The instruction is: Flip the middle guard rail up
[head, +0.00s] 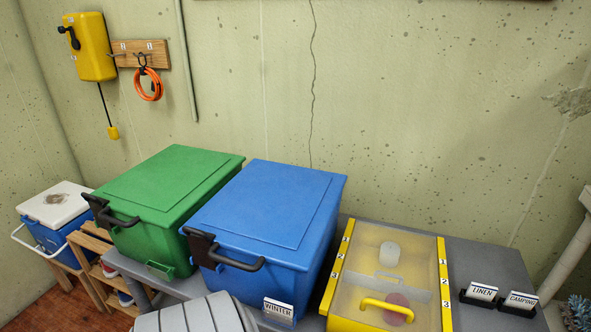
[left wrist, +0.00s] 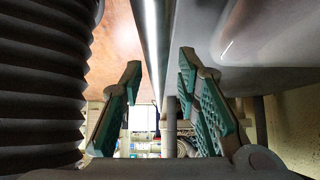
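I cannot make out a middle guard rail for certain in either view. In the left wrist view, a shiny metal bar (left wrist: 153,45) runs from the top edge down toward the space between my left gripper's fingers; I cannot tell if it is a guard rail. My left gripper (left wrist: 157,75) is open, with its teal-padded fingers wide apart. Nothing is clearly held, and I see no finger touching the bar. Neither gripper shows in the head view, and my right gripper is in no view.
A green bin (head: 170,185), a blue bin (head: 270,215) and a clear-lidded yellow box (head: 433,300) stand along the wall on a grey surface (head: 480,262). A cooler (head: 55,205) is at left. In the left wrist view, a dark ribbed cylinder (left wrist: 42,85) fills the left side.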

